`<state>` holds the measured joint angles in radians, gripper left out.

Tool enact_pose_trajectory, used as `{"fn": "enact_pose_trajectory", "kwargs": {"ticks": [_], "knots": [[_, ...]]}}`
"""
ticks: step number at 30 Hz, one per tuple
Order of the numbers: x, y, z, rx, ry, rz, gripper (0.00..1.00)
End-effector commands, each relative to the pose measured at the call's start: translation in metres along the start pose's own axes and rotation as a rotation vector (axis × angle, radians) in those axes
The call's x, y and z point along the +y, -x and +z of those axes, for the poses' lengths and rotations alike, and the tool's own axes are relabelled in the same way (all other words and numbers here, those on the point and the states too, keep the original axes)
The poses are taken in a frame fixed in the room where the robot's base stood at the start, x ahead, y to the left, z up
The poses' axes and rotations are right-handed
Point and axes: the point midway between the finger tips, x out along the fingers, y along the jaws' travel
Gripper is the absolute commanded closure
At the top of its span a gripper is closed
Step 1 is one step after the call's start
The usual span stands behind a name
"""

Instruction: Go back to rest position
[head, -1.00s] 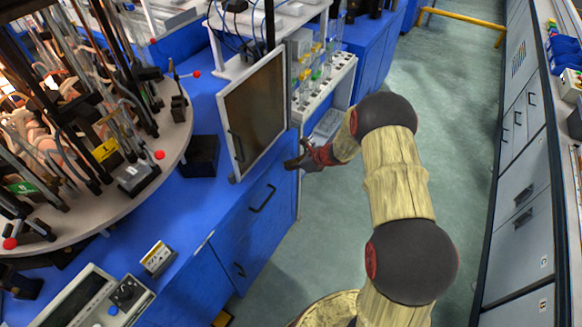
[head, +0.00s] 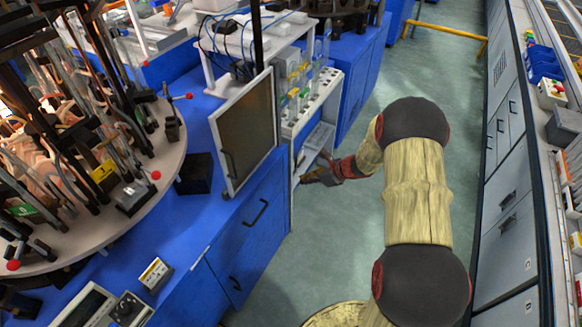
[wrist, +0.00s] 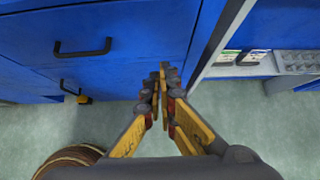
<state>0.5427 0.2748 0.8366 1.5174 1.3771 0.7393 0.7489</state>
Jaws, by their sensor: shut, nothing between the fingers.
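My gripper (head: 308,180) is at the end of my arm in the head view, just right of the blue cabinet's side and in front of the open shelf under the white rack. In the wrist view my gripper (wrist: 163,75) is shut, its fingertips together with nothing between them. It points toward the edge of the blue cabinet (wrist: 120,55). Whether the fingertips touch the cabinet cannot be told.
A screen panel (head: 245,135) stands on the blue bench above the cabinet. A white rack with vials (head: 310,100) is behind it. A round table with rods (head: 150,180) is at left. Grey cabinets (head: 515,200) line the right. Floor (head: 345,240) between is free.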

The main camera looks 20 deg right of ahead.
Motion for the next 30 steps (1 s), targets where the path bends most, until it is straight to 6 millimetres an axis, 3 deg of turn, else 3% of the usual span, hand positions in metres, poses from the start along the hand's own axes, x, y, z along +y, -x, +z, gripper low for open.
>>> {"fn": "enact_pose_trajectory", "kwargs": {"ticks": [10,16,23,30], "knots": [[0.003,0.002,0.000,0.000,0.074,0.009,1.00],[0.064,0.010,-0.033,0.064,0.366,0.179,1.00],[0.129,0.075,-0.016,0.121,0.848,0.373,1.00],[0.194,0.165,0.020,0.199,1.417,0.552,1.00]]}}
